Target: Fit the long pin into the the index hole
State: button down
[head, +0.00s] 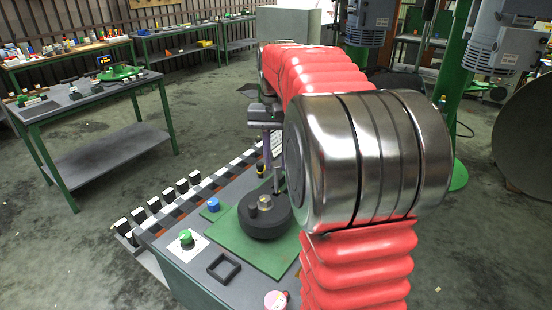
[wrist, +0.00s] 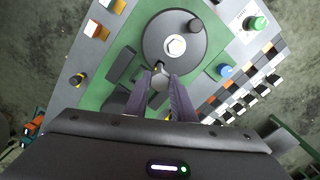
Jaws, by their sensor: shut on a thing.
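In the wrist view, my gripper (wrist: 160,84) is shut on a short grey piece, the long pin (wrist: 159,73), seen nearly end-on between its two purple-grey fingers. In the head view, my gripper (head: 268,150) hangs above the work table, and the thin grey pin (head: 276,180) points down towards the black round disc (head: 275,224). The disc also shows in the wrist view (wrist: 160,48), with a pale hex nut at its middle and a black knob near its rim. The pin tip appears over or beside the disc's near edge; contact is unclear. I cannot make out the index hole.
The disc stands on a green plate (head: 232,238) on the grey table. A blue knob (head: 213,205), a green knob (head: 186,237), a black square frame (head: 223,267) and a pink button (head: 274,300) surround it. Several black-and-white blocks (head: 153,204) line the far-left edge.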

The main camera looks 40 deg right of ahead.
aim_at(276, 193)
jog(key=shift+f, duration=3.9)
dwell(0.5)
jog(key=c, duration=1.4)
grip_release()
jog(key=shift+r, duration=0.15)
notch_tip(276, 193, up, 14)
jog(key=shift+f, duration=0.25)
jog(key=shift+w, duration=0.1)
